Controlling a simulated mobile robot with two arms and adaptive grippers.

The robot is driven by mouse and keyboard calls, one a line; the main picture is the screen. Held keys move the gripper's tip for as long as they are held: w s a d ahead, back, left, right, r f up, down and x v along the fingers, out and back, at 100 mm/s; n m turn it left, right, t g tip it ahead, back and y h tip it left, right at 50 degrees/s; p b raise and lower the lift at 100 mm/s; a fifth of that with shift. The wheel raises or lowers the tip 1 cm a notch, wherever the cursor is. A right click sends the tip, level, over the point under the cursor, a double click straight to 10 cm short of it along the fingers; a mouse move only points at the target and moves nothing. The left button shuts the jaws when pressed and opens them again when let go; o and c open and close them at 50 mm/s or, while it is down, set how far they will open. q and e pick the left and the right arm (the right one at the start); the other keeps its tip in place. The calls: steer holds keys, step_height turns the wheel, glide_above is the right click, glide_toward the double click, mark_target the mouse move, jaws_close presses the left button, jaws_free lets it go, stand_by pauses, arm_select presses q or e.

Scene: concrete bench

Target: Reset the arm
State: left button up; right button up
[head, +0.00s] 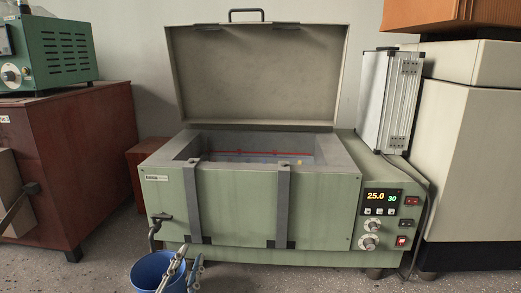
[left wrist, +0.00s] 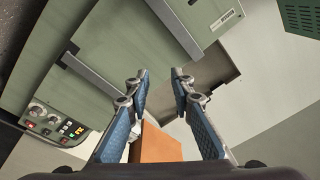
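My left gripper (head: 183,270) shows at the bottom of the head view, in front of a blue bucket. In the left wrist view the same gripper (left wrist: 161,78) has its two blue-padded fingers apart. Nothing is held between them. The green bath unit (head: 235,210) stands in the middle of the head view with its lid (head: 260,75) raised. The left wrist view shows its green front (left wrist: 120,50) tilted, beyond the fingers. My right gripper is in neither view.
The blue bucket (head: 147,272) stands low at front left, below a drain tap (head: 157,228). A red-brown cabinet (head: 75,150) bears a green device (head: 52,55) at left. A pale cabinet (head: 465,150) stands at right. The control panel (head: 382,205) is lit.

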arm_select(q)
steer(key=s+a+f+n+g+y, duration=0.1)
steer(key=s+a+f+n+g, duration=0.3)
steer(key=s+f, duration=0.55)
steer(key=s+a+f+n+g+y, duration=0.25)
steer(key=s+f+g, duration=0.4)
steer(key=f, duration=0.65)
steer(key=s+d+f+g+h, duration=0.2)
steer(key=s+f+g, duration=0.45)
steer(key=s, duration=0.65)
step_height(320, 180, down, 26)
steer(key=s+f, duration=0.1)
steer(key=s, duration=0.1)
steer(key=s+a+f+g, duration=0.1)
steer(key=s+a+f, duration=0.2)
steer(key=s+f, duration=1.2)
steer(key=shift+s+a, duration=0.2)
steer(key=shift+s, duration=0.5)
